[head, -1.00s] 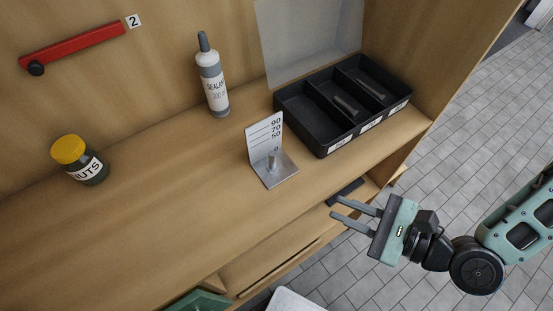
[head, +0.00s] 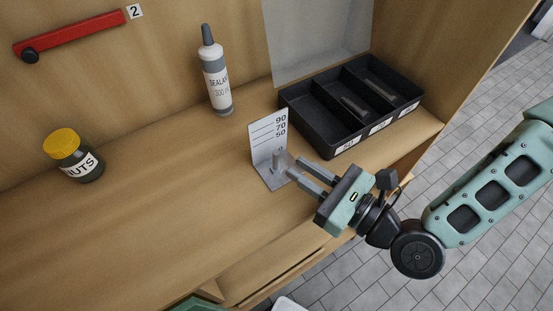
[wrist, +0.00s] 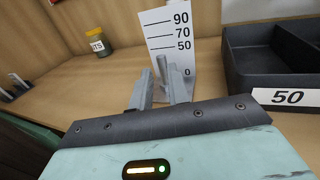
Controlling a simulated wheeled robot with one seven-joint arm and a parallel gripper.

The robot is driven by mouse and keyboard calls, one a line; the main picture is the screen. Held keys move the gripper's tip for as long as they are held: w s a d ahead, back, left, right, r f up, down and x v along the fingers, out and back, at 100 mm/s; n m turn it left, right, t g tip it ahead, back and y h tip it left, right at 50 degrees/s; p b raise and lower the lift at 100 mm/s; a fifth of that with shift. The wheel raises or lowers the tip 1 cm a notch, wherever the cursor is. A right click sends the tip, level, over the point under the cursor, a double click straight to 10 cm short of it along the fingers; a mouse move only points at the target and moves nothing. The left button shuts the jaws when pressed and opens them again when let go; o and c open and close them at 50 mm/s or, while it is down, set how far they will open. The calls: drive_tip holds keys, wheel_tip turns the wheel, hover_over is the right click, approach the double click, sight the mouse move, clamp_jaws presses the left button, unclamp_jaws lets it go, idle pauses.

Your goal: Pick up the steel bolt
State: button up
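A grey steel bolt (head: 278,162) stands upright on the foot of an L-shaped metal gauge (head: 266,136) marked 0, 50, 70 and 90. In the wrist view the bolt (wrist: 162,67) shows in front of the gauge plate (wrist: 170,28), in the gap between my fingers. My gripper (head: 292,165) is open, its two fingers reaching from the right toward the bolt. In the wrist view the fingers (wrist: 160,86) are apart, with the bolt at or just beyond their tips. I cannot tell whether either finger touches it. The bolt's lower part is partly hidden.
A black divided tray (head: 332,148) stands right of the gauge, with grey pieces in two compartments. A sealant bottle (head: 216,80) stands behind, and a yellow-lidded nuts jar (head: 76,158) at left. A red bar (head: 70,34) is on the back panel. The bench's middle is clear.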

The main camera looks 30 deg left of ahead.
sight(277, 153)
drive_tip(key=a, duration=0.1)
drive_tip(key=a+p, duration=0.1)
drive_tip(key=a, duration=0.1)
drive_tip(key=w+a+p, duration=0.1)
drive_tip(key=a, duration=0.1)
drive_tip(key=shift+a+r, duration=0.1)
drive_tip(key=shift+a, duration=0.05)
drive_tip(key=shift+w+a+p, duration=0.1)
drive_tip(key=shift+a+p, duration=0.25)
drive_tip(key=shift+a, duration=0.2)
clamp_jaws()
